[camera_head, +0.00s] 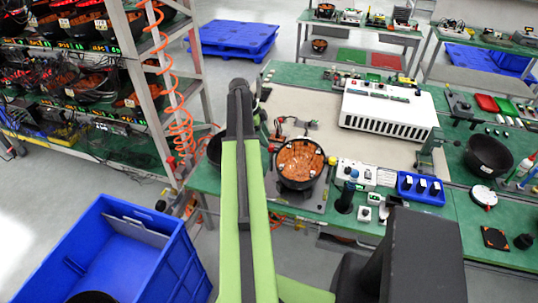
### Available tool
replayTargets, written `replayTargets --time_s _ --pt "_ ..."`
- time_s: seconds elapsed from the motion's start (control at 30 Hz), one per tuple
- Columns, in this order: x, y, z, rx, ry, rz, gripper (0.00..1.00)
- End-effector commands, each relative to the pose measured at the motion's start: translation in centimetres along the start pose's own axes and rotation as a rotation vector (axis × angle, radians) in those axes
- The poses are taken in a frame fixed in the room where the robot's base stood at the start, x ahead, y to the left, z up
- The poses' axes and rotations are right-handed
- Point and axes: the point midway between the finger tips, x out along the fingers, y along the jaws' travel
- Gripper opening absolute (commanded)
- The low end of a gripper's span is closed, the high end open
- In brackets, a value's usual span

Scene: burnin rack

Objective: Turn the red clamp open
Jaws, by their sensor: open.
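A small red part (278,125), possibly the red clamp's handle, stands at the upper left of a black round housing with an orange-brown inside (300,160). The housing sits on a grey plate on the bench. The clamp is too small to tell its exact shape or whether it is open. Smaller red bits also show close to the housing. My green arm rises from the bottom to a dark joint, just left of the housing. My gripper cannot be made out; the arm may hide it.
A white vented box (388,110) stands behind the housing. A blue tray (421,188) and a dark post (346,196) are to the right. An orange coiled hose (179,110) hangs beside the rack at left. A blue crate (75,250) stands on the floor at lower left.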

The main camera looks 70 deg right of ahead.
Motion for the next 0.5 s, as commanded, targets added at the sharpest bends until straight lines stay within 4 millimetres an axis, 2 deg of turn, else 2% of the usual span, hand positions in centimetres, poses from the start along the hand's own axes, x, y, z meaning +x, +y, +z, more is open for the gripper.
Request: replayTargets --time_s 0.03,0.17,0.5 --pt "2.2 0.0 0.4 0.001 0.0 0.0 0.48" --pt "3.9 0.0 0.3 0.0 0.0 0.0 0.48" --pt "4.1 0.0 -0.1 0.0 0.0 0.0 0.47"
